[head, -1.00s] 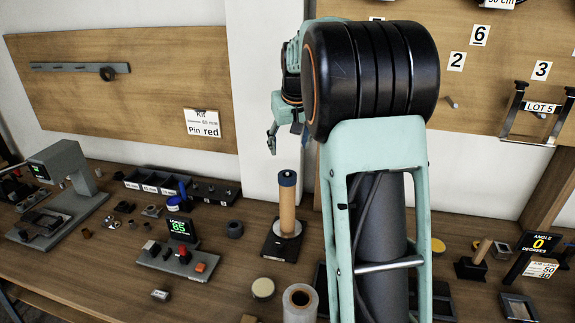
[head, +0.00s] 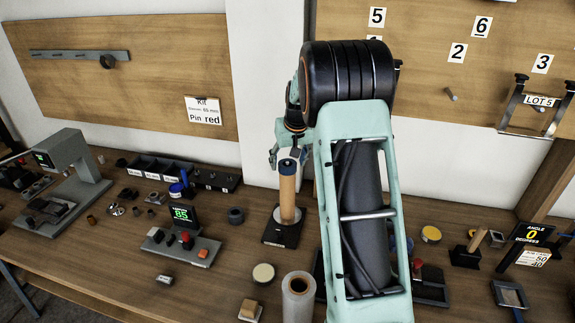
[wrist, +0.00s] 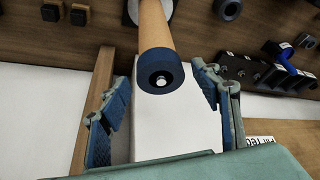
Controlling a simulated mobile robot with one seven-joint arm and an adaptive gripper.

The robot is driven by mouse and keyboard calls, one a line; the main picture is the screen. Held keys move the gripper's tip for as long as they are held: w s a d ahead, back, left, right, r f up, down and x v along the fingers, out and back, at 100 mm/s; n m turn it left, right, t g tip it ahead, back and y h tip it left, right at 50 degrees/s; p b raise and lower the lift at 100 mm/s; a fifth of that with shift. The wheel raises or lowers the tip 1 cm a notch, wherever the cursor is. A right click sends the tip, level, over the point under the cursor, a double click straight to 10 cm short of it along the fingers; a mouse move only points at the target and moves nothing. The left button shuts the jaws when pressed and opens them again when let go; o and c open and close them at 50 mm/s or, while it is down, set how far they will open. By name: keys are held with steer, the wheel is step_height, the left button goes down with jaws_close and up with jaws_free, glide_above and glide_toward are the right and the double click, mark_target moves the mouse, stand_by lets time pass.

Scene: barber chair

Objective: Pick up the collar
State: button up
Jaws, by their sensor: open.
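A dark blue collar (head: 287,166) sits around the top of an upright wooden post (head: 287,200) on a dark square base (head: 282,231). In the wrist view the collar (wrist: 160,72) rings the near end of the post (wrist: 155,25), with a dark screw-like centre. My gripper (head: 286,152) is open and just above the post top in the head view. In the wrist view its two blue-padded fingers (wrist: 160,78) stand on either side of the collar, with gaps on both sides. Contact is not visible.
A device reading 85 (head: 182,238) stands left of the post, and a dark ring (head: 236,215) lies nearby. A pale roll (head: 298,297) and a round tin (head: 263,274) stand in front. Black bins (head: 160,168) line the back.

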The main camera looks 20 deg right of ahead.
steer(key=shift+w+f, duration=0.15)
steer(key=shift+f, duration=0.25)
steer(key=c, duration=1.2)
steer(key=shift+c, duration=0.2)
steer(key=shift+r, duration=0.45)
step_height(320, 180, up, 2)
steer(key=shift+r, duration=0.15)
steer(key=s+a+r+b, duration=0.4)
steer(key=s+a+r, duration=0.2)
steer(key=s+r, duration=0.3)
steer(key=s, duration=0.3)
steer(key=shift+s+r, duration=0.4)
steer(key=shift+d, duration=0.1)
